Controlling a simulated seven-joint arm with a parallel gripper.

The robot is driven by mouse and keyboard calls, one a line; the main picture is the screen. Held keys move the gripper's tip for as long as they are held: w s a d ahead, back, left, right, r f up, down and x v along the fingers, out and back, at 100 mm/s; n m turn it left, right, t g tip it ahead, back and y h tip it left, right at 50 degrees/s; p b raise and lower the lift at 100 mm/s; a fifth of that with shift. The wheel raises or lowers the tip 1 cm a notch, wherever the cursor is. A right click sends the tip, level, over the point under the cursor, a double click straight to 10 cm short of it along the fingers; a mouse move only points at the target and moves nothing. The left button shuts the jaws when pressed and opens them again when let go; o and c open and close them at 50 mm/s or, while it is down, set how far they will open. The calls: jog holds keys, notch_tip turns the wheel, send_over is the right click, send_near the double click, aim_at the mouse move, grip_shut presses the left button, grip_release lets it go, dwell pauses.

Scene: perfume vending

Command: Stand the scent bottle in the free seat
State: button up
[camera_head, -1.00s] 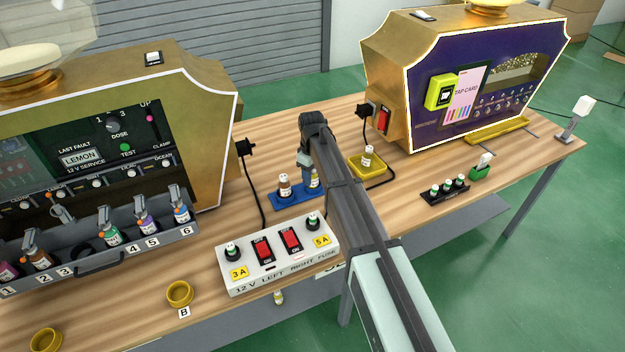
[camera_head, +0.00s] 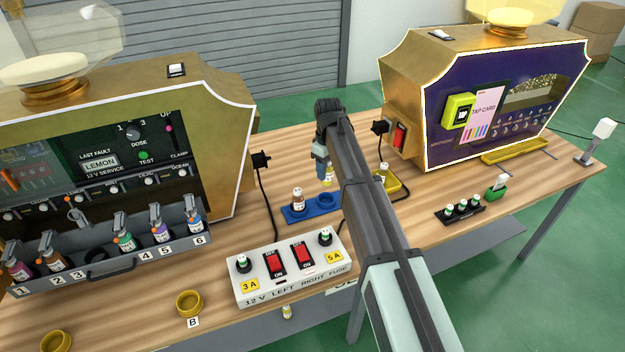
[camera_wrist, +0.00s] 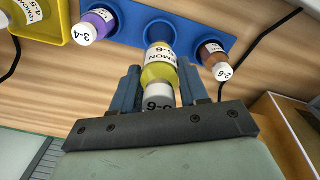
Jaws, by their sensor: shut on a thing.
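My gripper (camera_head: 324,168) is shut on a yellow scent bottle (camera_head: 327,180), held above the blue rack (camera_head: 298,213). In the wrist view the bottle (camera_wrist: 160,68) shows a lemon label and a white cap toward the camera, between both fingers (camera_wrist: 160,80). An empty round seat (camera_head: 327,199) shows in the rack below it. In the wrist view a purple bottle (camera_wrist: 98,22) and a brown bottle (camera_wrist: 214,56) stand either side. The left machine's grey drawer (camera_head: 170,250) holds several bottles under clamps. Its place 3 (camera_head: 95,256) looks empty, with the clamp (camera_head: 76,215) raised.
A yellow dish (camera_head: 392,188) holds another lemon bottle (camera_head: 384,173) right of my arm. A white fuse box (camera_head: 290,268) stands in front of the rack. Black cables run behind. A yellow ring (camera_head: 189,303) marked B sits at the table front. A black rack (camera_head: 462,215) stands right.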

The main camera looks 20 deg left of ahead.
jog(key=shift+r, duration=0.5)
